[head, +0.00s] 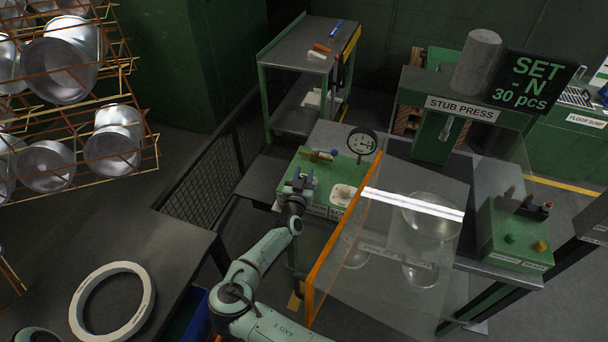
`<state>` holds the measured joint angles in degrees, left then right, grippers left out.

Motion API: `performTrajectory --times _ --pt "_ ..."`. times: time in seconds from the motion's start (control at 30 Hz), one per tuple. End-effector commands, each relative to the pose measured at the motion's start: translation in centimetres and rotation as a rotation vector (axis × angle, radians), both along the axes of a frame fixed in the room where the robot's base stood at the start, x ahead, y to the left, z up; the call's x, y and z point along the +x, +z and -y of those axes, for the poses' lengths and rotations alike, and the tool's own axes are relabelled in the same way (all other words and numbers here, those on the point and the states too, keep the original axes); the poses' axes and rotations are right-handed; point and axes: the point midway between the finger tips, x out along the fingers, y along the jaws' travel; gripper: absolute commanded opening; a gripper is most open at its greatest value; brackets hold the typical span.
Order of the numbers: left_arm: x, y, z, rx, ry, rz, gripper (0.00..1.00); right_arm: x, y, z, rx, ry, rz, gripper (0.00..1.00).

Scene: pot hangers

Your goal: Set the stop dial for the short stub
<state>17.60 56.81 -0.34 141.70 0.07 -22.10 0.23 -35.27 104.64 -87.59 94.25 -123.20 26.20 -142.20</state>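A green control box (315,165) stands on the press table, left of the orange-edged clear guard. On its top is a pale dial plate (343,192) with a small knob, partly behind the guard's edge; its setting is too small to read. A label beginning "LO" shows on the box front, cut off by the guard. My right gripper (303,178) is over the box's front left part, left of the dial plate and apart from it. Whether its fingers are open is unclear, and I see nothing held.
The stub press (436,120) stands behind the clear guard (385,235). A gauge (362,142) rises behind the control box. A button box (515,235) is at the right. A white ring (78,315) lies on the left table, below racks of metal pots.

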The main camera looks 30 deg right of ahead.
Motion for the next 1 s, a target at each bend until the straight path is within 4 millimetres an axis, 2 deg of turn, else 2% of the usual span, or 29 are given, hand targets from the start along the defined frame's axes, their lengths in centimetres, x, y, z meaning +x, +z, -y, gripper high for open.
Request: performTrajectory --times 0.03,0.07,0.47,0.7,1.0 --pt "0.0 0.0 0.0 0.000 0.000 0.000 0.43 0.0 0.1 0.0 -0.001 -0.001 0.002 0.48" --pt "0.0 0.0 0.0 0.000 0.000 0.000 0.43 0.0 0.1 0.0 -0.001 -0.001 0.002 0.56" --pt "-0.5 -0.4 0.0 0.000 0.000 -0.007 0.43 -0.7 -0.1 -0.5 0.000 0.000 0.000 0.56" --pt "-2.7 -2.3 0.0 0.000 0.000 -0.031 0.43 -4.3 -0.4 -3.7 0.001 0.001 -0.004 0.56" --pt "-4.0 -3.6 0.0 0.000 0.000 -0.046 0.43 -8.6 -0.2 -7.7 0.000 0.002 0.000 0.56"
